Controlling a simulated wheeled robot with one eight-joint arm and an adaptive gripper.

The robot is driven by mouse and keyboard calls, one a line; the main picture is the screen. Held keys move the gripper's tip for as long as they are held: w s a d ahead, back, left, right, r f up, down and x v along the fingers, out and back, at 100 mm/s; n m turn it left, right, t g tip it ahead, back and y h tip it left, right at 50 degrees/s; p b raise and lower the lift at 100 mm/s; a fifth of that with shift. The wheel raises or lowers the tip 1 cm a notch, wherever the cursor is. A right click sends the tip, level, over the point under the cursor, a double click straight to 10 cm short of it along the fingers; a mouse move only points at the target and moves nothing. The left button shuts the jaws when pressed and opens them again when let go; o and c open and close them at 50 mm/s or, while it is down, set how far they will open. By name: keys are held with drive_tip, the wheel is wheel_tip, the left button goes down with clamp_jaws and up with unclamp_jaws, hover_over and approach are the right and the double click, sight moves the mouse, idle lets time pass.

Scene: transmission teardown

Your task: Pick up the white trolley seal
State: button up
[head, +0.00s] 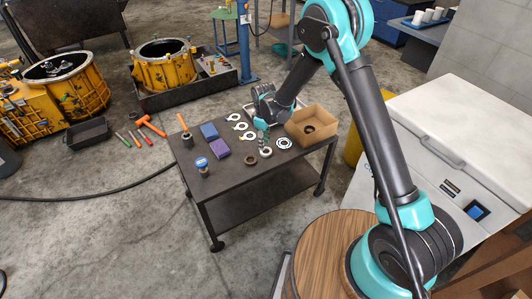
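Several small white ring-shaped parts lie on the dark trolley top (222,177) in the head view. Three white rings (240,126) form a slanting row left of my gripper. Another whitish ring (266,152) lies just below my gripper in the picture. A white ring with a dark patterned face (284,143) lies to its right. I cannot tell which ring is the trolley seal. My gripper (263,141) points down over the trolley, close to the ring below it. Its fingers are too small to tell whether they are open or touch anything.
A cardboard box (325,122) with a dark ring (308,129) inside stands right of my gripper. A brown ring (250,160), blue box (209,131), purple box (220,149), blue-topped jar (202,166) and orange-handled tool (184,130) are also there. The trolley's front area is clear.

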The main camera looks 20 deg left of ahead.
sight(264, 154)
drive_tip(key=shift+s+d+f, duration=0.1)
drive_tip(key=shift+s+f, duration=0.05)
drive_tip(key=shift+f, duration=3)
drive_tip(key=shift+c, duration=0.6)
clamp_jaws()
